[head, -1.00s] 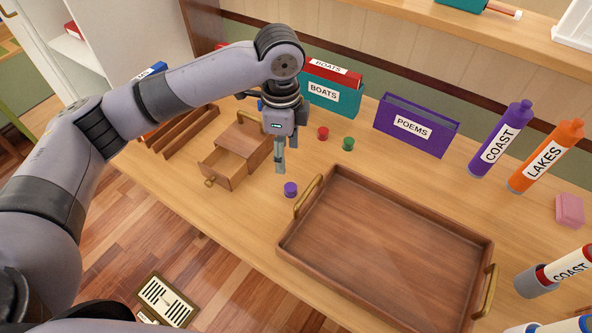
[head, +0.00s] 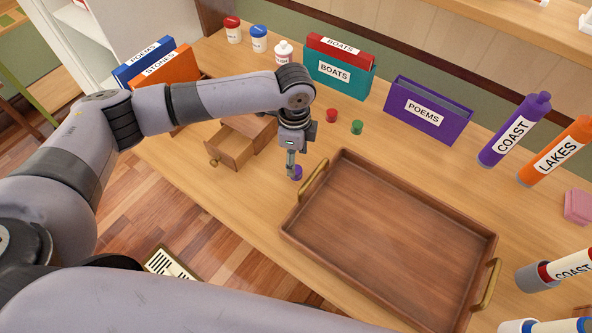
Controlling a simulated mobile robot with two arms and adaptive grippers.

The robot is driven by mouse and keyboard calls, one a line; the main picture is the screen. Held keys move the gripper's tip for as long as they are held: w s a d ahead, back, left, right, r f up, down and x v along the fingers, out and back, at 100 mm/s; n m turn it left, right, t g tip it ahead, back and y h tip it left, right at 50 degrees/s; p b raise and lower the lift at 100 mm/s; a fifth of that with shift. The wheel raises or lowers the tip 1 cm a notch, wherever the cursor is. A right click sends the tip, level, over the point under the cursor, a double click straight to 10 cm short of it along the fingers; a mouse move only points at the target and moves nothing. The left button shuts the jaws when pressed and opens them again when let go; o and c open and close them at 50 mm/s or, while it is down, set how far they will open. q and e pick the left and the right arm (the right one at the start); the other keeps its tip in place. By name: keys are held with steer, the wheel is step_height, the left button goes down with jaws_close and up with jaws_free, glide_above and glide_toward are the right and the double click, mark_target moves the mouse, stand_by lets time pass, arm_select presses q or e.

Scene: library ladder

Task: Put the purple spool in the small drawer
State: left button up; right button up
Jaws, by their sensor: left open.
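The purple spool (head: 297,173) stands on the table just left of the tray's left handle. My left gripper (head: 292,170) points down at the spool, its fingers open and partly in front of it. Whether the fingers touch the spool I cannot tell. The small drawer (head: 232,150) is pulled out of its little wooden cabinet (head: 258,127), left of the gripper, and looks empty. My left arm hides part of the cabinet. My right gripper is not in view.
A wooden tray (head: 392,295) with brass handles fills the front middle. A red spool (head: 331,115) and a green spool (head: 357,127) stand behind the gripper. Box files line the back, including the purple POEMS file (head: 428,108). Bare table lies between drawer and tray.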

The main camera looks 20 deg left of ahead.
arm_select(q)
steer(key=f, duration=0.5)
steer(key=shift+w+d+f+p, duration=0.1)
steer(key=shift+w+d+p, duration=0.1)
steer(key=shift+p, duration=0.2)
steer(key=shift+a, duration=0.1)
steer(key=c, duration=1)
